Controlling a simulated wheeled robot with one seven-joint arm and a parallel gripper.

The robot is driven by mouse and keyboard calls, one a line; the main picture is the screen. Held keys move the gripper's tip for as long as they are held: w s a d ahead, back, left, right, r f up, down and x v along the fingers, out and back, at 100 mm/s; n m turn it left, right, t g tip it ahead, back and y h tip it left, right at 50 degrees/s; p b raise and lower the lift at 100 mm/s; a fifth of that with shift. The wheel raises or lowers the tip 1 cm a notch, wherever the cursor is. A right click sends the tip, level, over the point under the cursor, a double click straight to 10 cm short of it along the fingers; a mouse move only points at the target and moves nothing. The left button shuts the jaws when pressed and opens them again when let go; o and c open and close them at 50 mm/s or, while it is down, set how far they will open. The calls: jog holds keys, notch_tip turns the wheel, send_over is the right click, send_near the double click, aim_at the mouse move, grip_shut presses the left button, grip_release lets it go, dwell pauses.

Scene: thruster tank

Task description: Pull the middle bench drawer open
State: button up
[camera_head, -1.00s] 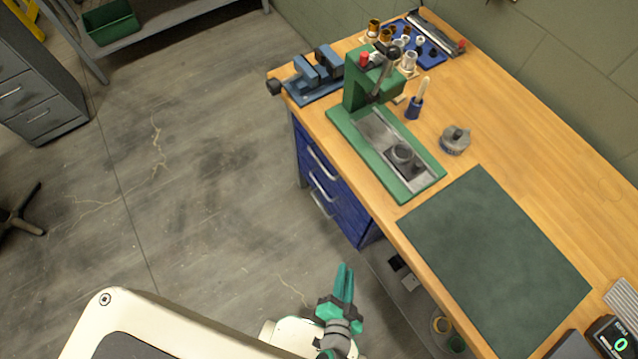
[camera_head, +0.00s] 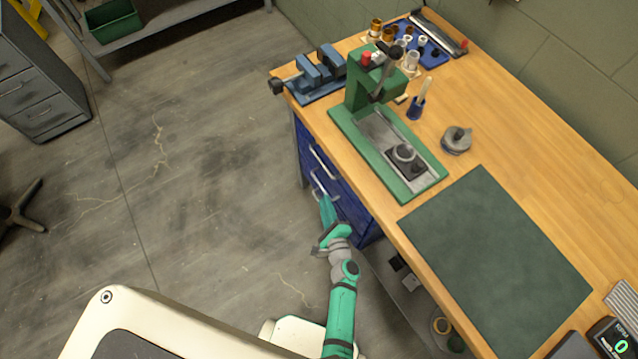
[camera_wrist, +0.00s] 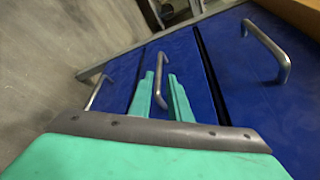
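The blue drawer unit (camera_head: 352,204) hangs under the left end of the bench, and its drawers look closed. The middle drawer (camera_wrist: 180,56) fills the centre of the wrist view. Its silver bar handle (camera_wrist: 161,80) also shows in the head view (camera_head: 322,184). My gripper (camera_wrist: 161,75) is open, with one green finger on each side of this handle. I cannot tell whether the fingers touch it. In the head view my gripper (camera_head: 325,198) is at the drawer fronts and hides part of the lower handle.
The top drawer's handle (camera_wrist: 268,50) and the bottom drawer's handle (camera_wrist: 96,92) flank the middle one. The wooden bench top (camera_head: 505,135) overhangs above, carrying a green press (camera_head: 395,165) and a mat (camera_head: 495,262). The floor (camera_head: 220,190) left of the drawers is clear.

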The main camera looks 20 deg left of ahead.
aim_at(319, 183)
jog(key=x, duration=1)
grip_shut()
